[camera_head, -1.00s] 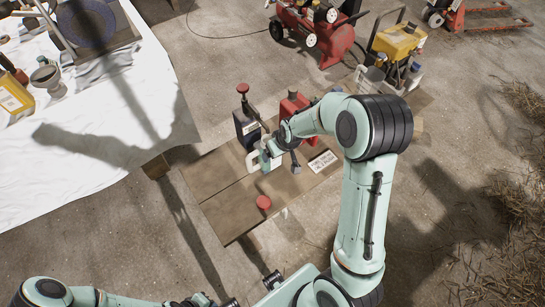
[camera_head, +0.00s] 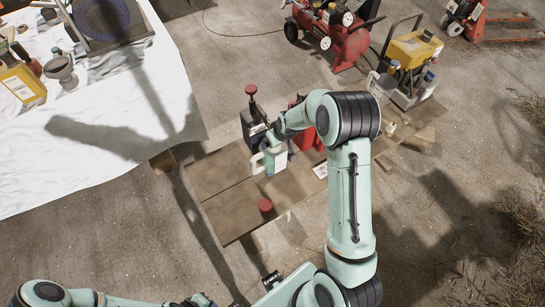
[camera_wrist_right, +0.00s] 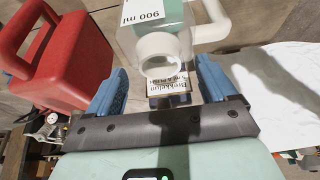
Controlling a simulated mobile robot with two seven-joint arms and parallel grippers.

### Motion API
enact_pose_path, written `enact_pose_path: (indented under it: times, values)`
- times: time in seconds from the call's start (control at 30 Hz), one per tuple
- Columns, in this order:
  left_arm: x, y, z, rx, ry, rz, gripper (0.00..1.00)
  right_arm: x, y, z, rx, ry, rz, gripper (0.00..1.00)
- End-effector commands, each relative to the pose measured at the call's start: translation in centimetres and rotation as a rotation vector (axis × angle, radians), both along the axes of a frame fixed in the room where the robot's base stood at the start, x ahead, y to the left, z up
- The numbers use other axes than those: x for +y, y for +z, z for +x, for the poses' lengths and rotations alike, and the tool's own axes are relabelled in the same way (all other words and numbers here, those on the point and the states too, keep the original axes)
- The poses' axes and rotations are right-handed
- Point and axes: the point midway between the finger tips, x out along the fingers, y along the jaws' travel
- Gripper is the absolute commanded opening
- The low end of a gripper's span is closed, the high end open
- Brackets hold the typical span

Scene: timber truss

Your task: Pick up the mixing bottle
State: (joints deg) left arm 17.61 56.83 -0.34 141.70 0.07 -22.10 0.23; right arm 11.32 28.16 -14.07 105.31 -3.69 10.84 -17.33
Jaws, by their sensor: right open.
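The mixing bottle (camera_head: 276,159) is a clear bottle with a pale green content, a white handle and a label. It stands on a low wooden board (camera_head: 230,213). In the right wrist view the bottle (camera_wrist_right: 150,40) shows its "900 ml" label and white round mouth, just ahead of my right gripper (camera_wrist_right: 160,72). The two blue fingers are apart, one on each side of the mouth, and I see no grip on it. In the head view my right gripper (camera_head: 271,142) is at the bottle, partly hidden by its wrist. My left gripper (camera_head: 205,301) is at the bottom edge, its fingers unclear.
A red canister (camera_wrist_right: 65,55) stands close beside the bottle. A dark container with a red knob (camera_head: 252,122) is behind it; a red cap (camera_head: 265,205) lies in front. A white-covered table (camera_head: 100,165) is at left. A red compressor (camera_head: 335,38) stands behind.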

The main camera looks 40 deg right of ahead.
Motion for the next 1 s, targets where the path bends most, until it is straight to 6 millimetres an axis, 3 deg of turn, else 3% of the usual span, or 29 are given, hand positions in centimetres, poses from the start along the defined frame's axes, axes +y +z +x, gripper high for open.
enact_pose_path:
  times: [0.17, 0.43, 0.7, 1.0]
  values:
    - [0.0, 0.3, 0.2, -0.003, 0.000, 0.000, 0.00, -0.1, -1.8, 0.9, 0.000, -0.001, 0.000, 0.85]
    - [0.0, 0.3, 0.2, -0.002, 0.000, 0.000, 0.00, -0.1, -2.1, 1.0, -0.002, -0.001, 0.000, 0.85]
    - [0.0, 0.3, 0.2, -0.002, 0.000, 0.000, 0.00, -0.1, -2.1, 0.9, -0.002, 0.000, 0.000, 0.00]
    - [0.0, 0.3, 0.2, -0.002, 0.000, 0.000, 0.00, -0.1, -1.9, 1.0, -0.005, 0.000, -0.001, 0.00]
